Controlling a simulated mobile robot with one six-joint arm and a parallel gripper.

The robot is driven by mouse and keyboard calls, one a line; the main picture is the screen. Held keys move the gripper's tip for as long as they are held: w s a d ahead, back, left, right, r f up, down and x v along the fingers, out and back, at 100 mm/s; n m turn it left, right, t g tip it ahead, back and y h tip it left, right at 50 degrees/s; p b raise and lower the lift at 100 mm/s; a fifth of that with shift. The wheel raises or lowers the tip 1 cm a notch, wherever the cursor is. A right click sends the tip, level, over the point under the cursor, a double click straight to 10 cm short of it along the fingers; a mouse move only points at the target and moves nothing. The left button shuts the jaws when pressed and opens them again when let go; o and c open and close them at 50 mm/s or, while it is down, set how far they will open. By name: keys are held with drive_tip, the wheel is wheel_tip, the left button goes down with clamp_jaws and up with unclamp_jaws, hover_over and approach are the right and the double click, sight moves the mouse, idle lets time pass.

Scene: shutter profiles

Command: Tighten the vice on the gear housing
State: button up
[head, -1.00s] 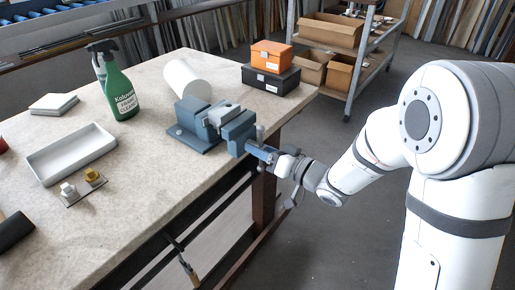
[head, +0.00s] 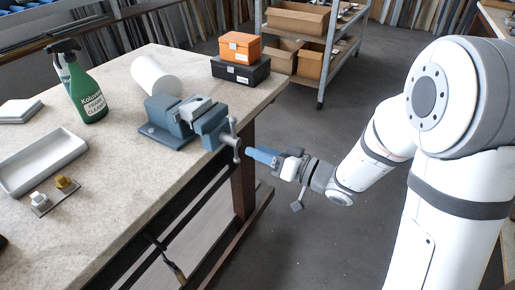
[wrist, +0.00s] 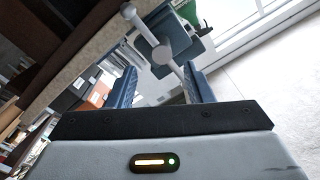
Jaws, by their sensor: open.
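The blue vice (head: 160,123) is fixed to the bench near its right edge. A light grey piece (head: 196,107), apparently the gear housing, sits between its jaws; I cannot tell how tightly. The grey vice handle (head: 235,142) stands roughly upright on the outer end, beyond the bench edge. My gripper (head: 249,153) is open and empty, just right of the handle and apart from it. In the wrist view, the handle bar (wrist: 143,30) runs slantwise ahead of my gripper (wrist: 160,76), its lower end showing between the fingers' directions, with the vice (wrist: 172,35) behind.
On the bench (head: 120,190) are a green spray bottle (head: 87,92), a white cylinder (head: 156,76), a grey tray (head: 42,160), a plate with two fittings (head: 55,196), and orange (head: 241,47) and black (head: 240,70) boxes. A shelf trolley (head: 322,75) stands behind. Floor beside the bench is clear.

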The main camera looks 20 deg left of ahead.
sight(243, 145)
drive_tip(key=a+n+b, duration=0.2)
drive_tip(key=n+b, duration=0.1)
drive_tip(key=b, duration=0.2)
drive_tip(key=w+a+n+b, duration=0.1)
drive_tip(key=a+n+b, duration=0.2)
drive_tip(key=b, duration=0.3)
drive_tip(key=w+a+n+b, duration=0.1)
drive_tip(key=a+n+b, duration=0.1)
drive_tip(key=b, duration=0.4)
drive_tip(key=shift+a+r+n, duration=0.1)
drive_tip(key=shift+a+n, duration=0.2)
drive_tip(key=shift+n, duration=0.2)
drive_tip(key=shift+s, duration=0.1)
clamp_jaws()
